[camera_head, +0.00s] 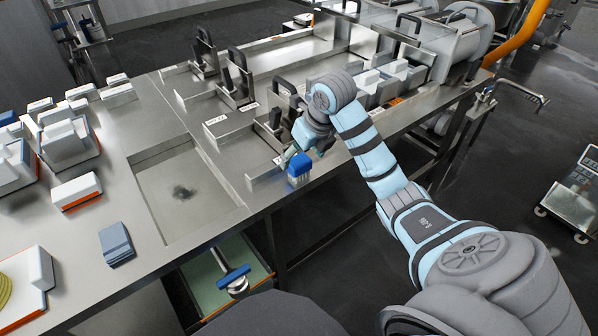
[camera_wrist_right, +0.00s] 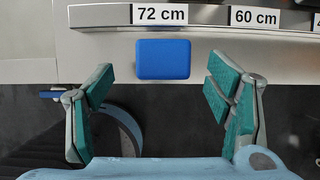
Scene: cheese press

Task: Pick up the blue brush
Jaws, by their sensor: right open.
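The blue brush (camera_head: 299,168) shows at the front edge of the steel table in the head view, with a blue top and pale bristles below. In the right wrist view its blue top (camera_wrist_right: 163,59) is a flat rectangle ahead of the fingertips, near the middle of the gap. My right gripper (camera_head: 293,153) is over the table's front edge, close to the brush. In the right wrist view the gripper (camera_wrist_right: 160,88) has its green-padded fingers wide apart with nothing between them. What supports the brush cannot be told. My left gripper is not in view.
A steel rail with a "72 cm" label (camera_wrist_right: 159,14) and a "60 cm" label (camera_wrist_right: 255,17) runs behind the brush. Black-handled clamps (camera_head: 237,82) stand further back. White blocks (camera_head: 72,139) and a blue-grey stack (camera_head: 116,244) lie left.

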